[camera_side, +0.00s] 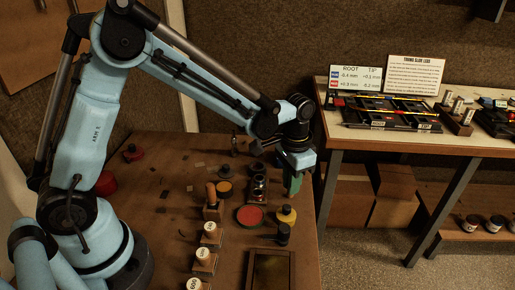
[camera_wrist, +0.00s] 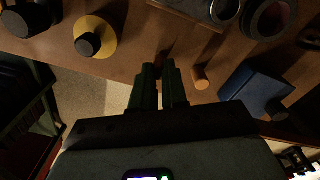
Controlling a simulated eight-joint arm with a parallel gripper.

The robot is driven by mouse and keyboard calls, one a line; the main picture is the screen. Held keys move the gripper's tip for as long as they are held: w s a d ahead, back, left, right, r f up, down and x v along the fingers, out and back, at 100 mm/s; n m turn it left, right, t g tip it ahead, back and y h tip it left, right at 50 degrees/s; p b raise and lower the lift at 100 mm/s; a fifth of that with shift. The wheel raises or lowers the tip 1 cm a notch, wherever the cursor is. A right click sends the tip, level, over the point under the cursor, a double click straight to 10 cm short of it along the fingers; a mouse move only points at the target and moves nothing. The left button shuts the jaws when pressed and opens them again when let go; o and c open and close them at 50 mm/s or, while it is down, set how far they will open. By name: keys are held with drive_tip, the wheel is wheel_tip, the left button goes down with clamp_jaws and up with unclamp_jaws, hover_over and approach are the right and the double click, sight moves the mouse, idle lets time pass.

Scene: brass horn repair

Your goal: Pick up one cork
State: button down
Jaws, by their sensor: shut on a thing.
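My gripper (camera_side: 293,184) hangs low over the right edge of the workbench in the side view. In the wrist view my gripper (camera_wrist: 162,70) has its dark green fingers close together, with a small dark brown piece between the tips. It seems to be a cork (camera_wrist: 165,60), but it is mostly hidden and in shadow. A separate light brown cork (camera_wrist: 200,78) is on the bench just right of the fingers, apart from them. I cannot make out either cork in the side view.
A blue block (camera_wrist: 257,88) lies right of the corks. The bench edge is close.

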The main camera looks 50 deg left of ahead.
drive_tip(key=shift+r, duration=3.7)
